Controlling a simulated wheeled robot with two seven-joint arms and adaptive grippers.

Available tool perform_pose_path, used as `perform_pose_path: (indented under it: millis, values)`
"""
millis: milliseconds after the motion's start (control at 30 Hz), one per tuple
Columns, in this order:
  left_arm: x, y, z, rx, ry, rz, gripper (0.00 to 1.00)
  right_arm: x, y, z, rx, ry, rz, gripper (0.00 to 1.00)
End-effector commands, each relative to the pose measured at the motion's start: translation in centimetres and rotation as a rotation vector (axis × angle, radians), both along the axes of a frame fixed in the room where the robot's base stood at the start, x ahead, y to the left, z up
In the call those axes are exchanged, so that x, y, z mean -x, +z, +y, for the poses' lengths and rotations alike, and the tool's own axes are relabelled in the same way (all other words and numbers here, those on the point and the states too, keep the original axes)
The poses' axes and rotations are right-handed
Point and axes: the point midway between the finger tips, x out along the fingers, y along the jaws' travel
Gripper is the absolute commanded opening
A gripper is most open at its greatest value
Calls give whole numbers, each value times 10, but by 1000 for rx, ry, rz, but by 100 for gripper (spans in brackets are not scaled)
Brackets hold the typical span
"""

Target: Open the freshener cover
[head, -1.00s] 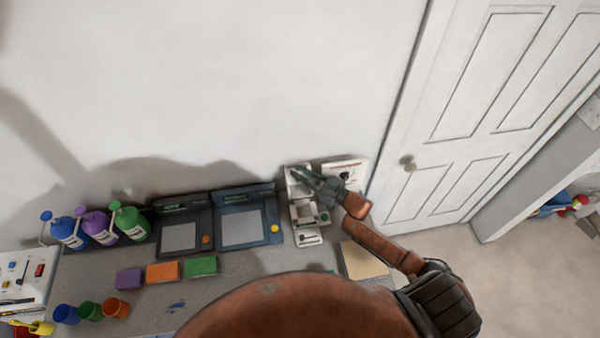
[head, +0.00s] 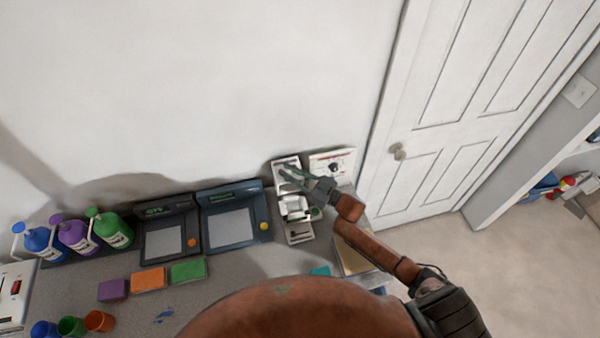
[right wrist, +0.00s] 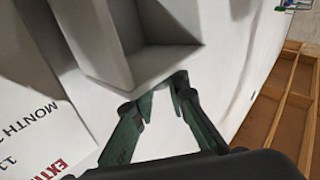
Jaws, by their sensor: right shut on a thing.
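The freshener (head: 299,233) is a narrow white unit on the right part of the counter, against the wall. Its white cover (head: 295,207) shows below my right gripper. My right gripper (head: 289,174) reaches over the unit from the right, with its green fingers across the upper part. In the right wrist view the fingers (right wrist: 161,90) meet the lower edge of a white, box-shaped part (right wrist: 145,70), and they are shut on it. I take this part to be the cover. Its far side is hidden, and I cannot tell how far it stands open. My left gripper is not in view.
A white panel with a dial (head: 333,165) stands right of the freshener. Two dark screen devices (head: 233,226) stand to its left, with coloured blocks (head: 188,271) in front. Pump bottles (head: 112,230) are farther left. A white door (head: 440,180) is at the right.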

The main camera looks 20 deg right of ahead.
Motion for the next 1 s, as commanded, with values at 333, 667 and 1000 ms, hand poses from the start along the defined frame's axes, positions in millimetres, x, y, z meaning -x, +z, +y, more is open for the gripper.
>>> perform_pose_path:
  millis: [333,667,1000]
  values:
    - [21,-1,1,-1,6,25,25,0,-1,0,3,-1,1,18]
    - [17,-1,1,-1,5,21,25,0,0,-1,1,-1,0,31]
    - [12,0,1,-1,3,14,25,16,-4,-14,2,-1,2,31]
